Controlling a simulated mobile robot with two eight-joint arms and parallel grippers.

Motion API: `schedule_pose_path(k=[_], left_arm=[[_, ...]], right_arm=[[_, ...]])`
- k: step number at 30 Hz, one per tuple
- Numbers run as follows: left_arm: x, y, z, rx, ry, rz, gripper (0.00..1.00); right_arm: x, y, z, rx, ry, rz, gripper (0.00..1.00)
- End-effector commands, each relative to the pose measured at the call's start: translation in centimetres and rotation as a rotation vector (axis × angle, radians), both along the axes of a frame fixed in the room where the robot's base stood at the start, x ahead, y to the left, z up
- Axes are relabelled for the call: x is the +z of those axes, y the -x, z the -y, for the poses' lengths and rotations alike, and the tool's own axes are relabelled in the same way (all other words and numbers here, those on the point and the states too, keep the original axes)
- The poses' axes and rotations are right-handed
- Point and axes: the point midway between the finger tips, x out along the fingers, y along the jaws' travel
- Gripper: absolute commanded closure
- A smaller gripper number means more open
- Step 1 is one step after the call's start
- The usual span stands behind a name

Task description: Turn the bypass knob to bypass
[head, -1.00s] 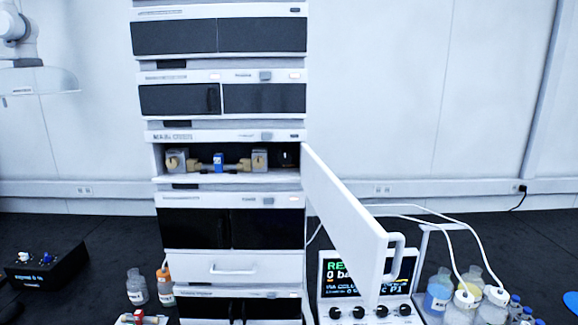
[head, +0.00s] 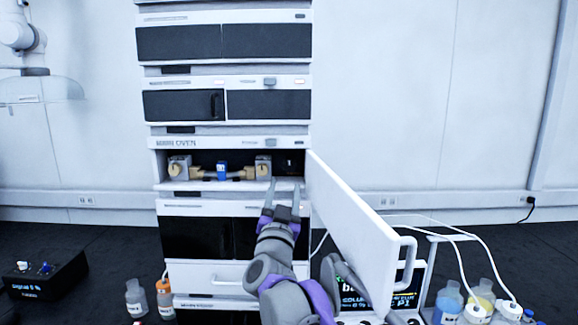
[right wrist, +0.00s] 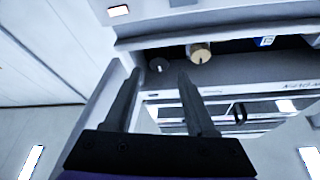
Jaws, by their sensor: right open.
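The open oven bay (head: 225,187) in the middle of the stack holds a column between two end blocks, with a blue label on it. A small round knob (right wrist: 158,65) shows in the right wrist view, beside a brass-coloured fitting (right wrist: 199,52); I take it to be the bypass knob. In the head view, the bay's dark right end (head: 290,164) is too small to read the knob's setting. My right gripper (head: 284,190) is open and empty, just in front of the bay's lower right. In the right wrist view its fingers (right wrist: 159,76) point toward the knob, apart from it.
The white oven door (head: 345,215) stands swung open, close to the right of my right arm. Bottles (head: 450,300) stand at the right, more bottles (head: 137,298) at the left, and a small black box (head: 45,275) far left.

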Motion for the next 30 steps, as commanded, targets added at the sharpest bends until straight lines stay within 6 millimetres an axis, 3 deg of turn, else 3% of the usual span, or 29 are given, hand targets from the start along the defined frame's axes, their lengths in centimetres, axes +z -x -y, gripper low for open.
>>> schedule_pose_path(k=[15, 21, 30], left_arm=[[2.1, -0.4, 0.0, 0.0, 0.0, 0.008, 0.5], [2.5, -0.5, 0.0, 0.0, 0.0, 0.01, 0.5], [2.4, -0.5, 0.0, 0.0, 0.0, 0.01, 0.5]], right_arm=[[3.3, -7.9, 0.9, 0.001, 0.003, -0.001, 0.44], [3.7, -9.0, 1.1, 0.002, 0.002, -0.001, 0.44], [3.7, -9.2, 1.1, 0.002, 0.002, -0.002, 0.44]])
